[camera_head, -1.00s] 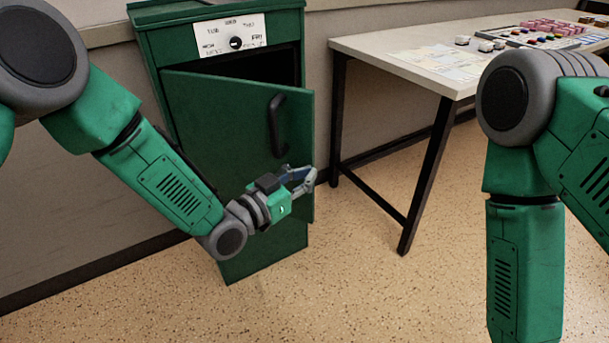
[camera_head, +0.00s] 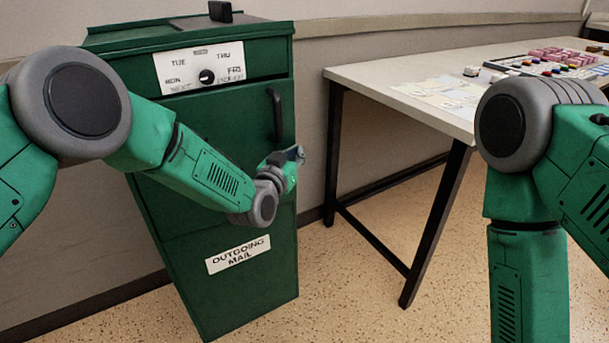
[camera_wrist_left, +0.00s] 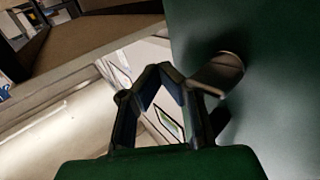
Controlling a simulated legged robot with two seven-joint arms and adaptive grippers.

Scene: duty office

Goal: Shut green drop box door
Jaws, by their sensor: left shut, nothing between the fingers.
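The green drop box (camera_head: 250,303) stands against the wall in the head view. Its door (camera_head: 247,118) lies flush or almost flush with the front; I cannot tell if it is latched. A black handle (camera_head: 276,115) is near the door's right edge. My left gripper (camera_head: 299,154) is shut and empty at the door's right edge, below the handle. In the left wrist view, the shut fingers (camera_wrist_left: 160,72) are beside a green surface (camera_wrist_left: 275,50), and a dark handle end (camera_wrist_left: 218,73) is close to them. My right gripper is out of view.
A dial plate (camera_head: 200,67) is above the door, and an "OUTGOING MAIL" label (camera_head: 238,254) is below. A table (camera_head: 400,76) with papers and small coloured items stands to the right. The speckled floor (camera_head: 350,300) between is clear.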

